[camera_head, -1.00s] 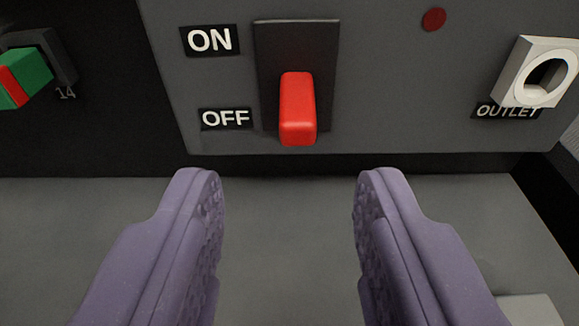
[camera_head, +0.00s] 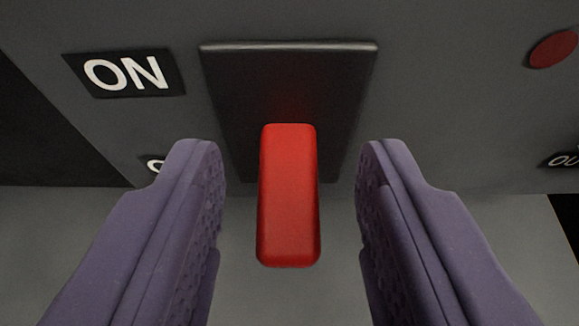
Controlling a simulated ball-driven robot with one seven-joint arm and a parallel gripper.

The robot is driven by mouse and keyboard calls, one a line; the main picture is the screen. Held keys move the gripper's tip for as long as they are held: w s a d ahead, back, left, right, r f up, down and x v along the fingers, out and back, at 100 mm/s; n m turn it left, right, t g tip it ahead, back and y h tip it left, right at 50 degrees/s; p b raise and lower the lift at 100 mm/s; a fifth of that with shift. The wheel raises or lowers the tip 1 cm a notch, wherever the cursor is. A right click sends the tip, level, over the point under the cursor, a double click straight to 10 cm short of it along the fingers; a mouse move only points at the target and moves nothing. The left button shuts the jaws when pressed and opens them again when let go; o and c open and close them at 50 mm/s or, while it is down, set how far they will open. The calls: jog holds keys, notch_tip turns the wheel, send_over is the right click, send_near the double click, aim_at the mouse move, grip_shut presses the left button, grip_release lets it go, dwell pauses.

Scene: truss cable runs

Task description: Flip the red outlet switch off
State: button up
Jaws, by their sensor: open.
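The red outlet switch (camera_head: 289,200) is a red lever that sticks out from a black plate (camera_head: 286,85) on a dark grey panel. My gripper (camera_head: 288,160) is open. Its two purple fingers stand left and right of the lever, with a gap on each side and no contact visible. The ON label (camera_head: 125,73) is at upper left of the plate. The OFF label (camera_head: 154,165) is mostly hidden behind my left finger. The lever points toward the camera, so its exact tilt is hard to tell.
A dark red round spot (camera_head: 553,49) is on the panel at upper right. Part of the OUTLET label (camera_head: 563,160) shows at the right edge. A grey surface (camera_head: 290,295) lies below the panel, clear where it shows.

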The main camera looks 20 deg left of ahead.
grip_shut()
jog(key=shift+f+t+y+b, duration=0.3)
jog(key=shift+f+t+b, duration=0.25)
jog(key=shift+t+b, duration=0.3)
jog(key=shift+s+f+t+b, duration=0.1)
jog(key=shift+t+b, duration=0.4)
jog(key=shift+t, duration=0.15)
grip_release()
